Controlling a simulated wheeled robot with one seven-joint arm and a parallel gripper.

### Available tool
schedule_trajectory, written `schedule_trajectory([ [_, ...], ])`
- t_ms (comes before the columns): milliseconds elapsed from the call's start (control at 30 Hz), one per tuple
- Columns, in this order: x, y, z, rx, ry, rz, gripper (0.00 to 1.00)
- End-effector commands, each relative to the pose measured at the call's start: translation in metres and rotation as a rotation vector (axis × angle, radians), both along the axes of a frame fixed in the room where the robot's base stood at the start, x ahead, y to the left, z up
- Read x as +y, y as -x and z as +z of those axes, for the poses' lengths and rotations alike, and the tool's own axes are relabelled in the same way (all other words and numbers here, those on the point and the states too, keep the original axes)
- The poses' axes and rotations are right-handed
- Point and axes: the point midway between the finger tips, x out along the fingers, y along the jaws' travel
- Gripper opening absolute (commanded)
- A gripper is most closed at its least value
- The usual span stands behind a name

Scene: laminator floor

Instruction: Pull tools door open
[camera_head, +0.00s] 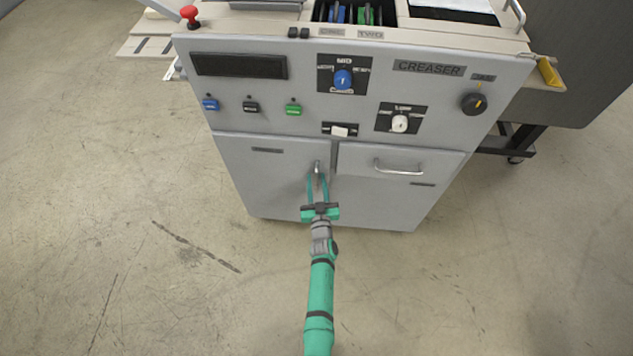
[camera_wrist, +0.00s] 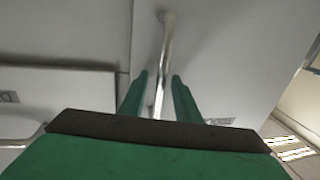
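The grey left door (camera_head: 265,178) is on the lower front of the creaser cabinet and looks shut, flush with the front. Its small label is too blurred to read. Its upright metal bar handle (camera_head: 317,166) is near the door's right edge. My gripper (camera_head: 317,178) is at this handle, with one finger on each side. In the wrist view, the door (camera_wrist: 225,60) fills the middle and right. The handle (camera_wrist: 166,50) runs between the fingers of my open gripper (camera_wrist: 160,85), with gaps visible on both sides. The handle's lower end is hidden behind the gripper body.
To the right is a drawer or second door (camera_head: 400,165) with a horizontal handle (camera_head: 398,168). Above is the control panel (camera_head: 300,105) with buttons and knobs. Bare concrete floor (camera_head: 130,240) lies left and in front. A dark machine (camera_head: 590,60) stands at the right.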

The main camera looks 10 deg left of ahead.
Motion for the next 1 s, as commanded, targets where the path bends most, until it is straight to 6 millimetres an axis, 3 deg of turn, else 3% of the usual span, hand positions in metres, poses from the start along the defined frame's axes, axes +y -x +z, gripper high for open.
schedule_trajectory([
  [267, 0.000, -0.001, 0.000, 0.000, 0.000, 0.000, 0.29],
  [400, 0.000, -0.001, 0.000, 0.000, 0.000, 0.000, 0.00],
  [733, 0.001, 0.003, 0.000, 0.000, -0.001, -0.006, 0.00],
  [1000, 0.004, 0.029, -0.001, 0.002, -0.003, -0.051, 0.00],
])
